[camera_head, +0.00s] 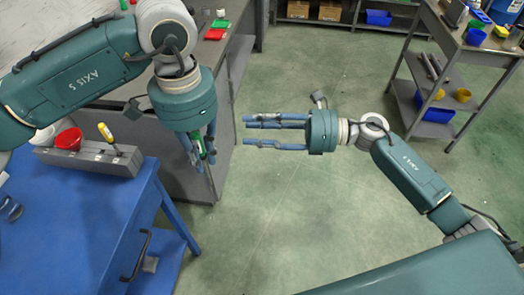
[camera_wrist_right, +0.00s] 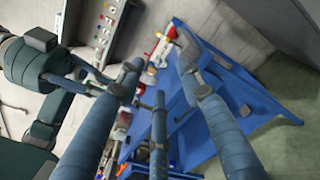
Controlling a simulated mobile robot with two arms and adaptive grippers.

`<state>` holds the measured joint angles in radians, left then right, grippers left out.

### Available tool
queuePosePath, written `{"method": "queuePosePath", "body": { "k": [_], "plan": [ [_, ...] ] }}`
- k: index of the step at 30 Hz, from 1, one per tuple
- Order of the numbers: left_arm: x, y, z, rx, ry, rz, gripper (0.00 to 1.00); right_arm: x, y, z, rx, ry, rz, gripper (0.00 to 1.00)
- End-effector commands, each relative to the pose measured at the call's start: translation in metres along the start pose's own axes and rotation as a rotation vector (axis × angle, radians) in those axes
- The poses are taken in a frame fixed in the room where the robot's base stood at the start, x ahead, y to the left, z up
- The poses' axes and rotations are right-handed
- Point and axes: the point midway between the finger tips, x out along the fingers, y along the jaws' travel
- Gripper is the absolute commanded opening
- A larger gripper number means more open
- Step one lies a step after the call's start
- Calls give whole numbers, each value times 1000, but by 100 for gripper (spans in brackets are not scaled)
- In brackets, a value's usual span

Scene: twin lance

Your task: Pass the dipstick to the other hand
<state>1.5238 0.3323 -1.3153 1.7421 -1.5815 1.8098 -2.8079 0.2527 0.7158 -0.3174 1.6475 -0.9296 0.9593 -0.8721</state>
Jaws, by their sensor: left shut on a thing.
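My left gripper (camera_head: 204,163) points down beside the grey cabinet and is shut on a small green piece, which I take to be the dipstick (camera_head: 198,146). The fingers hide most of it, and I cannot make out a thin rod. My right gripper (camera_head: 247,131) is to the right of it, apart, with its fingers spread, empty and pointing left towards the left gripper. In the right wrist view the open fingers (camera_wrist_right: 160,78) reach forward, and my left gripper (camera_wrist_right: 100,86) shows at the upper left.
A blue table (camera_head: 75,230) at the left carries a grey block (camera_head: 110,162) with a yellow-handled tool (camera_head: 105,132) and a red bowl (camera_head: 68,138). A grey cabinet (camera_head: 225,130) stands behind the grippers. A shelf cart (camera_head: 440,95) is at the right. The floor between is clear.

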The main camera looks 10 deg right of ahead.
Motion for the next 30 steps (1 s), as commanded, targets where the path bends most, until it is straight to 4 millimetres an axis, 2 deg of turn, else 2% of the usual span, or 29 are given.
{"method": "queuePosePath", "body": {
  "k": [1, 3, 7, 11, 14, 30],
  "plan": [
    [0, 0, 0, 0, 0, 0, 0, 0, 24, 0, -140, 87, 42, 36],
    [0, 0, 0, 0, 0, 0, 0, -4, 50, -8, -312, 202, 96, 36],
    [0, 0, 0, 0, 0, 0, 0, -14, 76, -23, -529, 357, 162, 36],
    [0, 0, 0, 0, 0, 0, 0, -18, 84, -32, -615, 422, 191, 36],
    [0, 0, 0, 0, 0, 0, 0, -12, 86, -37, -626, 431, 197, 36],
    [0, 0, 0, 0, 0, 0, 0, 72, 90, -76, -620, 425, 194, 36]
  ]
}}
